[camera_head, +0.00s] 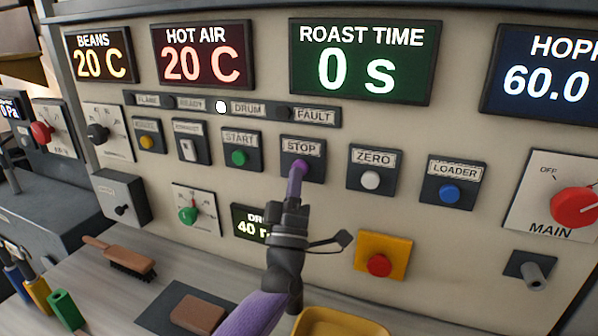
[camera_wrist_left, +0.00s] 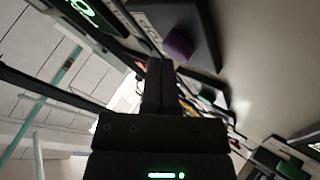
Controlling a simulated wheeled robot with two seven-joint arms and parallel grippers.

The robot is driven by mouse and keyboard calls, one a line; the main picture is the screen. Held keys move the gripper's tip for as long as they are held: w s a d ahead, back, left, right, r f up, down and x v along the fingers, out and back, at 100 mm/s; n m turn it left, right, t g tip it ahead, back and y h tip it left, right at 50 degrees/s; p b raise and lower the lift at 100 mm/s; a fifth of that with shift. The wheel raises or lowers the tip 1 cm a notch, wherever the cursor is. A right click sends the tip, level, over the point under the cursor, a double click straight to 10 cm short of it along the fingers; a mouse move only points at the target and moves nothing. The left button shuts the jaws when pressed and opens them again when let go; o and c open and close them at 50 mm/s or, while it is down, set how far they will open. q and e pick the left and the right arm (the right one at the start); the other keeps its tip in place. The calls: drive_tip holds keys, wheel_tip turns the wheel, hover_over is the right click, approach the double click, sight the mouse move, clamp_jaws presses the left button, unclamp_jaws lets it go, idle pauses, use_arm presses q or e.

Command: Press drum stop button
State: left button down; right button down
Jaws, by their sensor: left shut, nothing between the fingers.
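The STOP button (camera_head: 303,168) is a purple button on a dark plate under a STOP label, in the middle of the panel. My left gripper (camera_head: 296,190) is shut and empty, reaching up from below with its tips over the lower part of that plate. In the left wrist view the shut fingers (camera_wrist_left: 160,68) end close beside the purple button (camera_wrist_left: 179,46). I cannot tell whether they touch it. A white lamp (camera_head: 221,107) is lit by the DRUM label. The drum display (camera_head: 247,225) reads 40, partly hidden by my gripper. My right gripper is not in view.
The green START button (camera_head: 239,158) is left of STOP; the white ZERO button (camera_head: 370,180) and blue LOADER button (camera_head: 449,193) are right. A red button on a yellow box (camera_head: 393,245) sits lower right. A brush (camera_head: 122,255) and a yellow tray (camera_head: 340,322) are on the counter.

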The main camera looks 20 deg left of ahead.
use_arm(q)
drive_tip(key=shift+w+b, duration=0.4)
drive_tip(key=shift+b, duration=0.1)
idle(0.5)
drive_tip(key=shift+s, duration=0.1)
drive_tip(key=shift+s+p, duration=0.75)
drive_tip(key=shift+p, duration=0.05)
drive_tip(key=s+p, duration=0.3)
drive_tip(key=s, duration=0.2)
drive_tip(key=shift+d+p, duration=0.15)
drive_tip(key=shift+p, duration=0.15)
